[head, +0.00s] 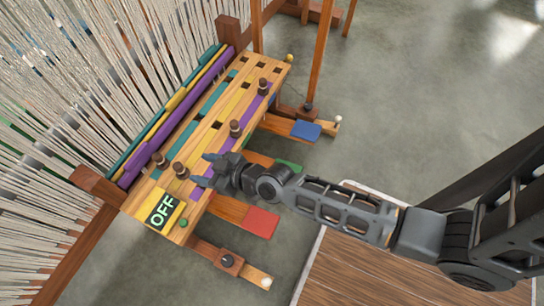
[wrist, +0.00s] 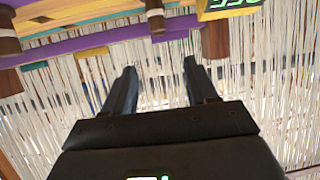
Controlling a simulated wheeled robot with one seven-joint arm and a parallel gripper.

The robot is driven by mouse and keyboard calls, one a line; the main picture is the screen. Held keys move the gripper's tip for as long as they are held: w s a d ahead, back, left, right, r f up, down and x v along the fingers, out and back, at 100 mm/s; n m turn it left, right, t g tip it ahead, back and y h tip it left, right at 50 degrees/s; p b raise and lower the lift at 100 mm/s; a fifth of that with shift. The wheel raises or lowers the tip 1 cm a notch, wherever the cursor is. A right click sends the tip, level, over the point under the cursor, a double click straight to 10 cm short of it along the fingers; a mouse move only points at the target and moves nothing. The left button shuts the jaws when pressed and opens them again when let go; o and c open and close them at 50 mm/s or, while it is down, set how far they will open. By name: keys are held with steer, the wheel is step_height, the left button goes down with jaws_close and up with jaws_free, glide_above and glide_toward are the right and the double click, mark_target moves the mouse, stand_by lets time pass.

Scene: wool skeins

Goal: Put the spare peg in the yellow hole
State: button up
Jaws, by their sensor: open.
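The wooden board (head: 268,63) has teal, yellow and purple stripes (head: 232,150) and rows of dark square holes. Several brown pegs stand on it: one (head: 264,86) toward the far end, one (head: 236,128) mid-board, and two (head: 160,159) (head: 181,170) near the OFF sign. I cannot tell which peg is the spare. A dark hole (head: 216,125) shows by the yellow stripe. My gripper (head: 203,169) is open and empty, fingers toward the peg nearest it. In the wrist view its fingers (wrist: 159,80) are apart with nothing between them; a peg (wrist: 155,16) shows beyond.
A lit OFF sign (head: 162,210) sits on the board's near end. Pale threads (head: 60,90) hang behind it. Blue (head: 305,130), green (head: 289,166) and red (head: 262,222) plates lie low on the right side. The grey floor (head: 430,80) at right is clear.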

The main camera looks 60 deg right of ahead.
steer(key=s+r+h, duration=0.1)
steer(key=s+r, duration=0.3)
steer(key=s, duration=0.5)
steer(key=s+r, duration=0.4)
steer(key=s, duration=0.6)
steer(key=s+r, duration=0.5)
steer(key=r, duration=0.3)
steer(key=s+r+t, duration=0.1)
steer(key=s+r, duration=0.4)
steer(key=r, duration=0.3)
steer(key=shift+s+a+r+m, duration=0.15)
steer(key=shift+s+a+m, duration=0.05)
steer(key=shift+a+m, duration=0.25)
steer(key=shift+d, duration=0.1)
